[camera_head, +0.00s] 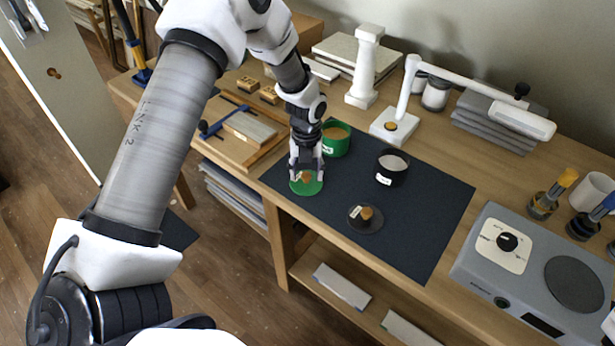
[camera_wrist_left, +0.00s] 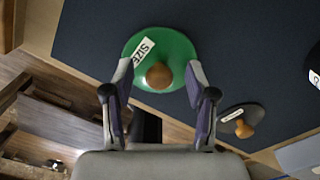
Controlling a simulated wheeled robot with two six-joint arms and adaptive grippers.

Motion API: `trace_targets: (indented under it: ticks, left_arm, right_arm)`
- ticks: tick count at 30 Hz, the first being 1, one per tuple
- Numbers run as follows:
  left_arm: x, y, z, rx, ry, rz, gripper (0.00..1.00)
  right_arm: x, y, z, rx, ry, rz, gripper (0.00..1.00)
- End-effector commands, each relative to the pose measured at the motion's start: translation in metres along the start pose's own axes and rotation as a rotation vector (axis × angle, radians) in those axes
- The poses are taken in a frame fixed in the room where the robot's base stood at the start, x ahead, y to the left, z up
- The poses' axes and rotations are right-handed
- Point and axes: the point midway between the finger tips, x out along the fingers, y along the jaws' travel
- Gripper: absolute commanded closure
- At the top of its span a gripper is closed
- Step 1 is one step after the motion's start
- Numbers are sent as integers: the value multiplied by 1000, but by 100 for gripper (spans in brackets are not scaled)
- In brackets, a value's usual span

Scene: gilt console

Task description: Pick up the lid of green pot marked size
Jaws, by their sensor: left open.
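The green lid (camera_head: 306,187) lies on the dark mat near its left front edge. In the left wrist view the green lid (camera_wrist_left: 172,45) shows a "SIZE" label and a round wooden knob (camera_wrist_left: 159,75). My left gripper (camera_head: 306,172) is open above the lid, its fingers on either side of the knob; in the wrist view the fingertips (camera_wrist_left: 160,72) frame the knob. I cannot tell whether they touch it. The green pot (camera_head: 336,145) stands open behind the gripper, partly hidden by it. My right gripper is not in view.
A black pot (camera_head: 391,170) and its dark lid (camera_head: 365,218) with a wooden knob are on the mat (camera_head: 425,215). A wooden frame (camera_head: 243,160) lies left. A white lamp (camera_head: 405,95) stands behind, a hotplate (camera_head: 535,262) at right. The mat's right part is clear.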

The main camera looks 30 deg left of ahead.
Motion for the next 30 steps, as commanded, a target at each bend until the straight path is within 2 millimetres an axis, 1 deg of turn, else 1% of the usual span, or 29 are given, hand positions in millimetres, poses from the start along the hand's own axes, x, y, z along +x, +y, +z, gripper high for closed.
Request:
trace_targets:
  ticks: [3, 8, 11, 12, 13, 24, 28, 30]
  left_arm:
    - [9, 0, 0, 0, -1, 0, 43]
    - [9, 0, 0, -1, -1, -1, 43]
    - [9, 0, 0, -1, -1, -1, 75]
    - [9, 0, 0, -1, -1, -1, 89]
    - [9, 0, 0, -1, -1, -1, 100]
    - [9, 0, 0, -1, -1, -1, 100]
    - [3, 0, 0, -1, -2, -2, 100]
    - [-4, 0, 0, -2, -2, -2, 100]
  right_arm:
    - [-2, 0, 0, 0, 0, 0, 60]
    - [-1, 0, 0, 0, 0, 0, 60]
    - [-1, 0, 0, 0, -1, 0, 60]
    - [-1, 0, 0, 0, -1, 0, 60]
    - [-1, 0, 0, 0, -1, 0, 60]
    - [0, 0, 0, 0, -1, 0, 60]
    - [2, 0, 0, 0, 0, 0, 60]
    - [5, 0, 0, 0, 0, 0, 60]
